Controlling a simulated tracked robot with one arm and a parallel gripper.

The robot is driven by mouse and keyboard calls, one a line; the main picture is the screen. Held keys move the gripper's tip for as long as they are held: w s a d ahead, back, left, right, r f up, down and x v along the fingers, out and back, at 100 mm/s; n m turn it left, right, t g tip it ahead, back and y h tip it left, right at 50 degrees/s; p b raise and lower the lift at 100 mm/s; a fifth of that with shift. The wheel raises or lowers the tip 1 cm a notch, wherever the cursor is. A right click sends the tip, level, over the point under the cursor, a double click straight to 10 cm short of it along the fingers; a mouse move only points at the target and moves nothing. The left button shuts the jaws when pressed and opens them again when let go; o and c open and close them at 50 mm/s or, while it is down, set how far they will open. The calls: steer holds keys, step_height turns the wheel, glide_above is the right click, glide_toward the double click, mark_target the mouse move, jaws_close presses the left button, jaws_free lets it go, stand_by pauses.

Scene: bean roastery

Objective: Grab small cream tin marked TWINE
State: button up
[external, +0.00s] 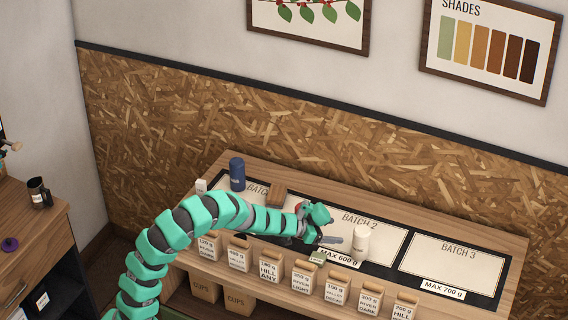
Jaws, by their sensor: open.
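A cream cylinder (361,243) stands upright on the Batch 2 mat, at its front middle. It looks like the tin, but I cannot read TWINE on it. My gripper (334,241) is just left of it, with grey fingers pointing toward it. The gripper is open and holds nothing that I can see. A gap seems to show between the fingers and the cylinder. A small pale green-topped block (318,257) sits at the front edge of the mat, just below the gripper; its marking is too small to read.
A dark blue canister (237,174) and a small white item (201,186) stand at the back left. Several labelled bags (302,277) line the front. The Batch 3 mat (455,262) is clear.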

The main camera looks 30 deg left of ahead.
mark_target(366, 237)
steer(key=shift+s+d+f+b+x, duration=0.1)
steer(key=shift+s+f+b+x, duration=0.15)
steer(key=shift+x, duration=1.8)
steer(key=shift+s+d+f+b+x, duration=0.1)
steer(key=shift+b+x, duration=0.2)
steer(key=shift+x, duration=1.7)
steer(key=shift+s+d+f+b+x, duration=0.1)
steer(key=shift+s+b+x, duration=0.15)
steer(key=shift+x, duration=2.65)
steer(key=shift+w+a+r, duration=0.1)
steer(key=c, duration=1.2)
